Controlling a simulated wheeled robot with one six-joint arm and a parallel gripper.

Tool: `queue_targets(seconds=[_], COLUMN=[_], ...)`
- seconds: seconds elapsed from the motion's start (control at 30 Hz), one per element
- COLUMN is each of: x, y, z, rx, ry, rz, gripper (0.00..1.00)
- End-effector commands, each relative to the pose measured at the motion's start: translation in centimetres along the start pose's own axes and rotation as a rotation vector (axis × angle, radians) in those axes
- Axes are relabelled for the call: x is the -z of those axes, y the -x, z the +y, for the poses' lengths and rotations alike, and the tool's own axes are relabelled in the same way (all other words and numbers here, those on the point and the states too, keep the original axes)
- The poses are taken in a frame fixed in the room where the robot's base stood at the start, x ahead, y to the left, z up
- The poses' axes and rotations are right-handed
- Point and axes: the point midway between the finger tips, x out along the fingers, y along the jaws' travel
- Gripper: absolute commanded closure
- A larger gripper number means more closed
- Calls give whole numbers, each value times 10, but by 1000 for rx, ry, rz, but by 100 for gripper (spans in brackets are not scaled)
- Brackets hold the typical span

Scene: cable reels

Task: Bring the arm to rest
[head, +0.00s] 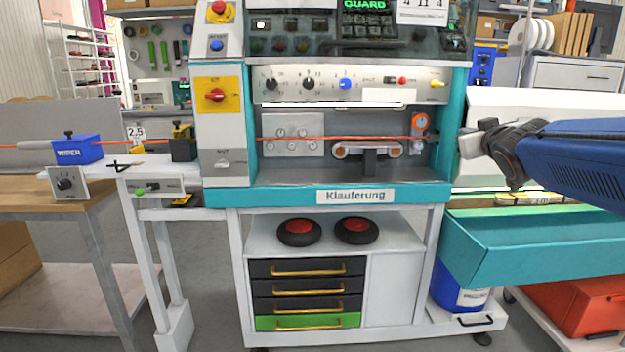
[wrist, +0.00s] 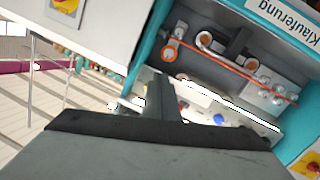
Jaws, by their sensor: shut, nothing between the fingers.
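My arm reaches in from the right edge of the head view, with its blue link in front of the right side of the machine. My gripper (head: 470,142) points left, beside the right post of the teal and white machine (head: 445,120). In the wrist view my gripper (wrist: 163,85) shows as dark fingers, shut and empty, with the machine (wrist: 150,45) beyond, turned upside down. No object is held. I cannot tell the exact gap between gripper and post.
An orange cable (head: 350,138) runs through the machine's bay. A teal tray (head: 540,245) is below my arm, with a blue drum (head: 458,290) and a red case (head: 575,305) lower down. A blue wiper block (head: 78,149) sits at left. Grey floor shows in front.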

Motion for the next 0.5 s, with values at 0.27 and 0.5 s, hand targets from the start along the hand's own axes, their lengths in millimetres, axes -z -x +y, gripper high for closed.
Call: queue_targets(seconds=[0.27, 0.5], x=[-127, -225], y=[108, 208], z=[-40, -88], rx=[-7, 75], ry=[-99, -152], rz=[-387, -691], gripper=[100, 100])
